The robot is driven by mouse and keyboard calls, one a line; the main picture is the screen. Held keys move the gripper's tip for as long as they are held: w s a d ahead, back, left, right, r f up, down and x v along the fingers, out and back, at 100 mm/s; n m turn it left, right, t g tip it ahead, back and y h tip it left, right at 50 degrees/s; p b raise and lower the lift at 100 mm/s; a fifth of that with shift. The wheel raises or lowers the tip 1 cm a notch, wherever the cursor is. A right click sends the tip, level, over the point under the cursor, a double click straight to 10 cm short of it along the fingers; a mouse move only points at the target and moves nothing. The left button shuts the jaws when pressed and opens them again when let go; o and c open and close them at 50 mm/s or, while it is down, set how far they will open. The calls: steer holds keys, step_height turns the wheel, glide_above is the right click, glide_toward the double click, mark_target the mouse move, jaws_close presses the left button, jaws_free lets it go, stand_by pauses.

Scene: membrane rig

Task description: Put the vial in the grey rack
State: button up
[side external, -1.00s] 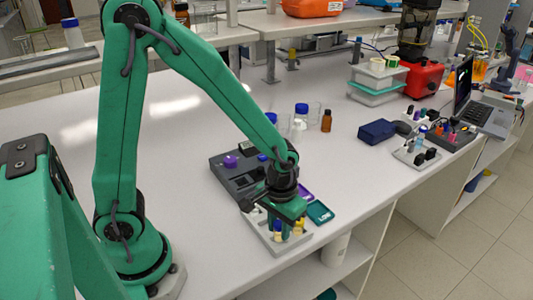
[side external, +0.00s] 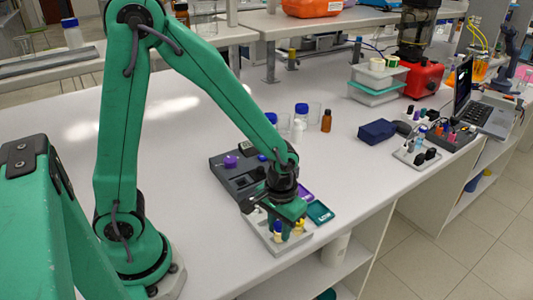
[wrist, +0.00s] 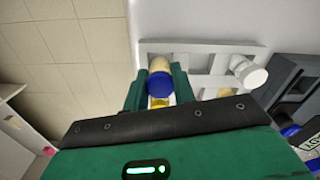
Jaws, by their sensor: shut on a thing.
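My gripper (wrist: 159,78) is shut on a vial (wrist: 158,84) with a blue cap and a pale yellowish part, seen between the green fingers in the wrist view. A pale grey rack (wrist: 203,49) with openings lies below and beside the fingers. In the side view my gripper (side external: 287,212) is low over this rack (side external: 262,232), with blue and yellow parts showing beneath it. I cannot tell whether the held vial is inside an opening; its lower end is hidden.
A white-capped item (wrist: 250,75) stands at the rack's right in the wrist view. A dark grey unit (side external: 228,172) with a purple knob is behind my gripper, and a teal tray (side external: 320,212) is right of it. The bench's front edge is close.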

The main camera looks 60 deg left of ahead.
steer(key=shift+f, duration=0.8)
stand_by(0.9)
steer(key=o, duration=1)
steer(key=shift+o, duration=0.9)
steer(key=shift+r, duration=0.1)
steer(key=shift+r, duration=2.9)
